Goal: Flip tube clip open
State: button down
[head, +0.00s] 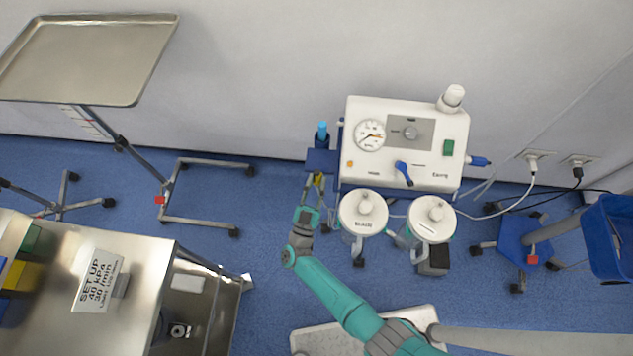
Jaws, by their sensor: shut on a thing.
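My gripper (314,195) is at the end of my green arm, just left of the suction unit (405,110) and below a dark blue bracket (321,160). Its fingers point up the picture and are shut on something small. A small yellow part (319,180) shows at the fingertips and is probably the tube clip. It is too small and too covered by the fingers to tell whether it is open or closed. A light blue-topped item (322,131) stands upright in the bracket.
Two white-lidded canisters, the left one (363,212) and the right one (432,218), hang under the unit, close right of my gripper. A steel cart (140,260) with a set-up sign (98,280) stands lower left. Blue floor (255,220) is free between cart and gripper.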

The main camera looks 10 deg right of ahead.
jog(key=shift+a, duration=0.15)
jog(key=c, duration=1.2)
grip_release()
jog(key=v, duration=1.2)
jog(key=shift+f, duration=0.1)
